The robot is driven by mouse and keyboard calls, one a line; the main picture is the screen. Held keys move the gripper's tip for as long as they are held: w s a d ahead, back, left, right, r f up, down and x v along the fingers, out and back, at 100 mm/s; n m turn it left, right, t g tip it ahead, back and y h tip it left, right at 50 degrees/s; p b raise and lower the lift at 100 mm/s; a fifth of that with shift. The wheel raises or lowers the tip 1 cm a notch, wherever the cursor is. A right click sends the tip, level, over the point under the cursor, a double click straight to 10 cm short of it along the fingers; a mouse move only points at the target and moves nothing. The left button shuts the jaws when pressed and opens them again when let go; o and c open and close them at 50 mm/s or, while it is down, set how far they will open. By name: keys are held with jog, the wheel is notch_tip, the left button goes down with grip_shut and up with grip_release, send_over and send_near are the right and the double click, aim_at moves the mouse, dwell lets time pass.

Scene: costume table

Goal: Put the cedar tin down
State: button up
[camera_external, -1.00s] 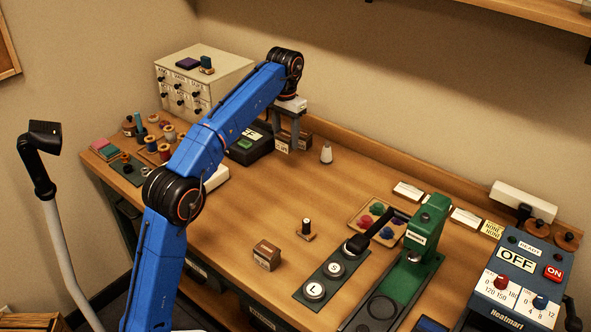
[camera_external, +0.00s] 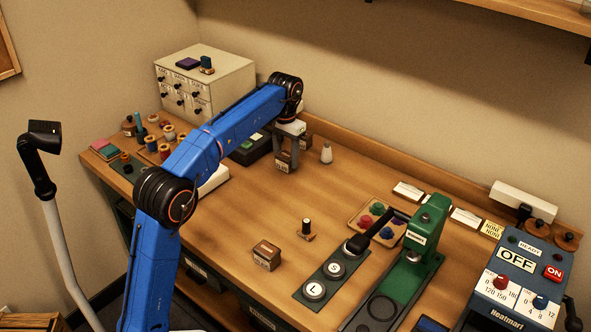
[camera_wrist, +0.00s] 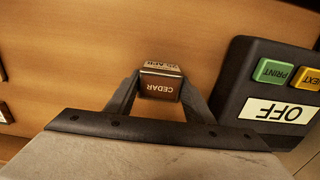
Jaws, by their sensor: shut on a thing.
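The cedar tin (camera_wrist: 161,84) is a small dark brown box with a CEDAR label, upside down in the wrist view. My gripper (camera_wrist: 160,92) is shut on it, with a finger on each side. In the external view my gripper (camera_external: 287,160) is over the back left of the table, and the tin (camera_external: 284,161) shows low between its fingers. I cannot tell whether the tin's underside touches the table (camera_external: 240,205).
A black device with an OFF display (camera_wrist: 278,111) stands close on the right in the wrist view. Another brown box (camera_external: 266,255) stands nearer the front. The table between is clear.

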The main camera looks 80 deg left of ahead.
aim_at(286, 155)
jog(key=shift+f, duration=0.1)
jog(key=o, duration=1.1)
jog(key=shift+r, duration=6.15)
